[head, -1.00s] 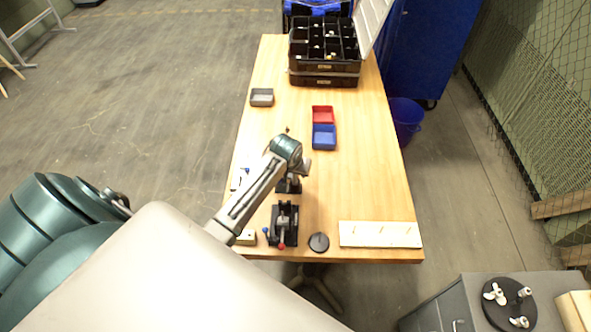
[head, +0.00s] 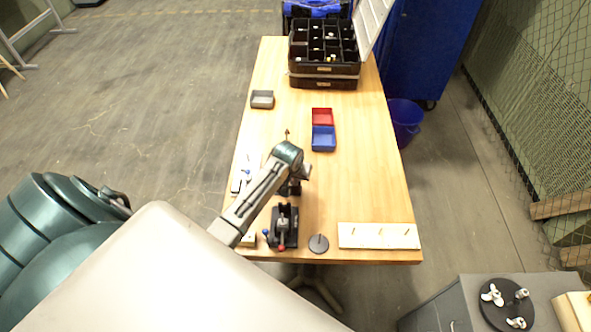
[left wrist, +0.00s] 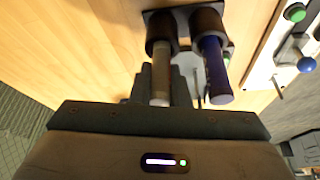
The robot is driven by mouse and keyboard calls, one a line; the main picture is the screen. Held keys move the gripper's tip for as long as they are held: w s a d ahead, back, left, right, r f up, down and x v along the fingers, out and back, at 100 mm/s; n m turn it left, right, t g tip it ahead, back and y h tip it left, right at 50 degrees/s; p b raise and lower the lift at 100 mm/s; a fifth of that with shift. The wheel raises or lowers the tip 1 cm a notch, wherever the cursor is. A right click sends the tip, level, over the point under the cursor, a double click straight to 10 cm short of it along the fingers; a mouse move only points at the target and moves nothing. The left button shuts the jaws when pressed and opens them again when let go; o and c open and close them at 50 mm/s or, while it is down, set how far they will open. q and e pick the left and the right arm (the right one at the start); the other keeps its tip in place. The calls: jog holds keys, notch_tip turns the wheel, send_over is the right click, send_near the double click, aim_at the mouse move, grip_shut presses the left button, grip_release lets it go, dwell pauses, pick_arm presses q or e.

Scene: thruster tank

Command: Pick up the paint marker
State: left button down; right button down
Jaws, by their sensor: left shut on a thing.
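In the left wrist view two upright cylinders stand in a black two-cup holder (left wrist: 228,50). One has a brown body and pale end, which I take as the paint marker (left wrist: 160,87). In the head view my left gripper (head: 303,172) is over the holder, mostly hidden by the wrist. My right gripper is not in view.
A black clamp-like fixture (head: 284,238), a dark disc (head: 319,243) and a white board with pegs (head: 352,236) are at the table's near edge. Blue (head: 323,141) and red (head: 322,114) bins stand beyond. A white strip with knobs (left wrist: 262,75) is close by.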

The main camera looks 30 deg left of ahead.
pick_arm(q)
notch_tip(320, 180, up, 9)
jog(key=b, duration=0.3)
jog(key=shift+r, duration=0.55)
